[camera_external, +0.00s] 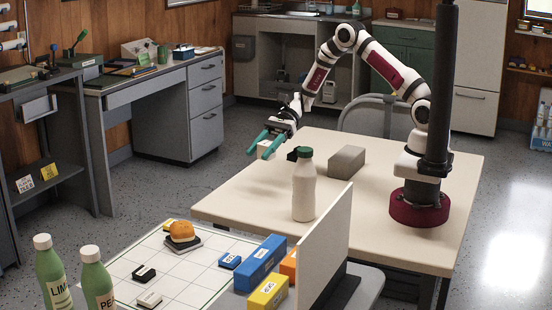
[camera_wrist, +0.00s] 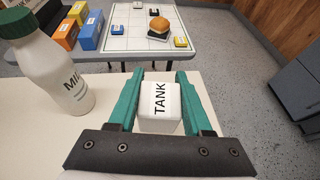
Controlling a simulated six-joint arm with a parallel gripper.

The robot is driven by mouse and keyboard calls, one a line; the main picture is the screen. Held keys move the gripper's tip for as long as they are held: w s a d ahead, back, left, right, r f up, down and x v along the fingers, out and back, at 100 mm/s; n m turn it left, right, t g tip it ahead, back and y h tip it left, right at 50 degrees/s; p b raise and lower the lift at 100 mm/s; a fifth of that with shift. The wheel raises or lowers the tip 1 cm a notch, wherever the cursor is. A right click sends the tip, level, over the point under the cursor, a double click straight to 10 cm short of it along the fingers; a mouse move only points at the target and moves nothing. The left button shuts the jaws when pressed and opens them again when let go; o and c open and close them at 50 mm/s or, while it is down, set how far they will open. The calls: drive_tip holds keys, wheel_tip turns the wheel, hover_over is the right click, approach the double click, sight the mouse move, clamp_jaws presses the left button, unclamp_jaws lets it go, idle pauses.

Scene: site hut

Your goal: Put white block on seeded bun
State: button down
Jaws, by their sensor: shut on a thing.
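A white block (camera_wrist: 160,105) with the label TANK sits between the green fingers of my gripper (camera_wrist: 160,95). In the external view the gripper (camera_external: 266,146) is above the far left part of the beige table, shut on the white block (camera_external: 267,147), which is partly hidden by the fingers. The seeded bun (camera_external: 181,231) is a rounded orange-brown piece on a dark slab, on the white gridded board of the other table. It also shows in the wrist view (camera_wrist: 159,24), ahead of and apart from the block. Seeds are too small to make out.
A white milk bottle (camera_external: 304,190) stands on the beige table (camera_external: 400,165), left of the gripper in the wrist view. A grey block (camera_external: 345,161) lies behind it. An upright white panel (camera_external: 325,245) and blue (camera_external: 260,262) and yellow (camera_external: 268,291) boxes stand beside the gridded board (camera_external: 185,265).

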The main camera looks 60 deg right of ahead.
drive_tip(key=w+a+r+m+t+h, duration=0.1)
drive_tip(key=w+a+r, duration=0.25)
drive_tip(key=a, duration=0.85)
drive_tip(key=w+a+r+m+t, duration=0.2)
drive_tip(key=w+a+r, duration=0.15)
drive_tip(key=a, duration=0.75)
hover_over(173, 228)
drive_tip(key=f, duration=0.7)
drive_tip(key=shift+d, duration=0.3)
drive_tip(key=f, duration=0.2)
drive_tip(key=a+f, duration=0.1)
drive_tip(key=f, duration=0.1)
drive_tip(key=shift+s, duration=0.1)
drive_tip(key=shift+f, duration=0.3)
drive_tip(key=shift+c, duration=1.6)
unclamp_jaws()
drive_tip(key=shift+f, duration=0.1)
drive_tip(key=shift+d, duration=0.1)
